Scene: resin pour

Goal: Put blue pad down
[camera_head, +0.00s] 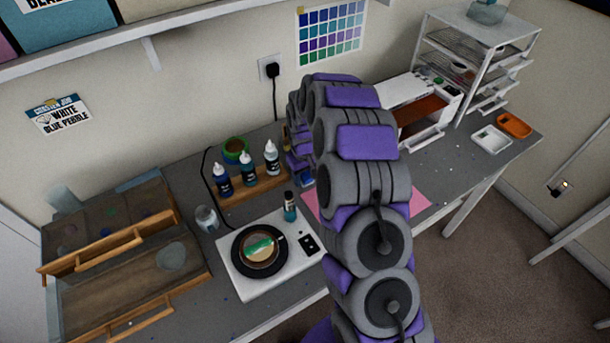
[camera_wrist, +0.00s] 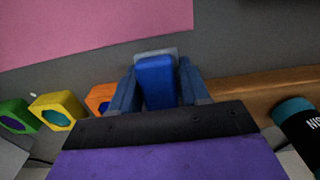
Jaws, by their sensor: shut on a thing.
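The blue pad (camera_wrist: 155,80) sits between the two blue-grey fingers of my gripper (camera_wrist: 157,82) in the wrist view. My gripper is shut on it. A thin pale grey edge shows at the pad's far end. Beyond it is the bare grey tabletop (camera_wrist: 235,40), with the pink mat (camera_wrist: 80,25) at upper left. I cannot tell whether the pad touches the table. In the head view my arm hides most of the gripper, and a small blue patch shows beside the arm above the pink mat (camera_head: 415,205).
A wooden rack (camera_head: 258,188) with several dropper bottles stands left of my arm. A white hot plate (camera_head: 240,280) holds a cup (camera_head: 262,262), with a small bottle (camera_head: 290,207) behind. Wooden trays (camera_head: 130,270) lie left; a white machine (camera_head: 425,135) and shelf unit (camera_head: 495,35) stand right.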

